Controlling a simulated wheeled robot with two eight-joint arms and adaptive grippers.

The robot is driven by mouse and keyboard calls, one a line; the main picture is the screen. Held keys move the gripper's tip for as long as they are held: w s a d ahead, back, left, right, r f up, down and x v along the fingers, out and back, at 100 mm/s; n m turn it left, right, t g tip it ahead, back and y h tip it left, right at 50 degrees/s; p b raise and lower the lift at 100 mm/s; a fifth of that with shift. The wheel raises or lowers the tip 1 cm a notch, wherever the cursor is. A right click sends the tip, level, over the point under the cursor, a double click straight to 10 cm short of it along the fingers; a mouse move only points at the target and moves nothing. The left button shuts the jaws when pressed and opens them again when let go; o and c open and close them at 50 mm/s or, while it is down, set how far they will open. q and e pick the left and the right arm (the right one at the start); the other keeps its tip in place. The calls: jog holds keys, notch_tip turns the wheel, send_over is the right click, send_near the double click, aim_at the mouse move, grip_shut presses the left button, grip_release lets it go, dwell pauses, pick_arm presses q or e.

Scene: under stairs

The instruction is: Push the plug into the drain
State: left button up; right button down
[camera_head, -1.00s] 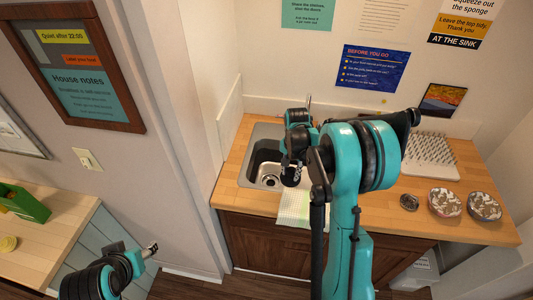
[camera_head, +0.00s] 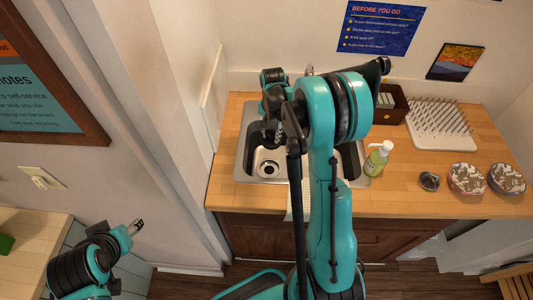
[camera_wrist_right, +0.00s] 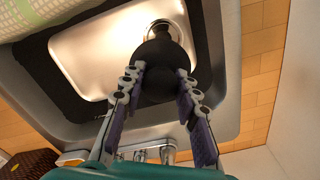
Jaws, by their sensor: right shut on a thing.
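The black plug (camera_wrist_right: 160,60) is between the fingers of my right gripper (camera_wrist_right: 162,88), which is shut on it, in the wrist view. The round metal drain (camera_wrist_right: 158,27) shows just beyond the plug, which hides part of it. In the head view the drain (camera_head: 268,169) is in the left basin of the steel sink (camera_head: 240,180), and my right gripper (camera_head: 271,135) hangs over that basin, above the drain in the picture. I cannot tell how high the plug is above the drain. My left gripper (camera_head: 136,226) is at lower left, away from the sink.
A soap bottle (camera_head: 378,159) stands right of the sink. A spiked drying rack (camera_head: 440,140), a brown box (camera_head: 395,106), two patterned bowls (camera_head: 467,178) and a small dark item (camera_head: 429,181) are on the wooden counter (camera_head: 400,190). A cloth (camera_head: 293,202) hangs over the front edge.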

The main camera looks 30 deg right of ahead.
jog(key=b, duration=1.2)
send_near(269, 170)
jog(key=shift+d+f+b, duration=0.1)
jog(key=shift+f+b, duration=1.1)
jog(key=shift+b, duration=1.1)
jog(key=shift+f+b, duration=1.05)
jog(key=shift+f, duration=0.2)
jog(key=c, duration=0.6)
grip_release()
jog(key=shift+r, duration=0.15)
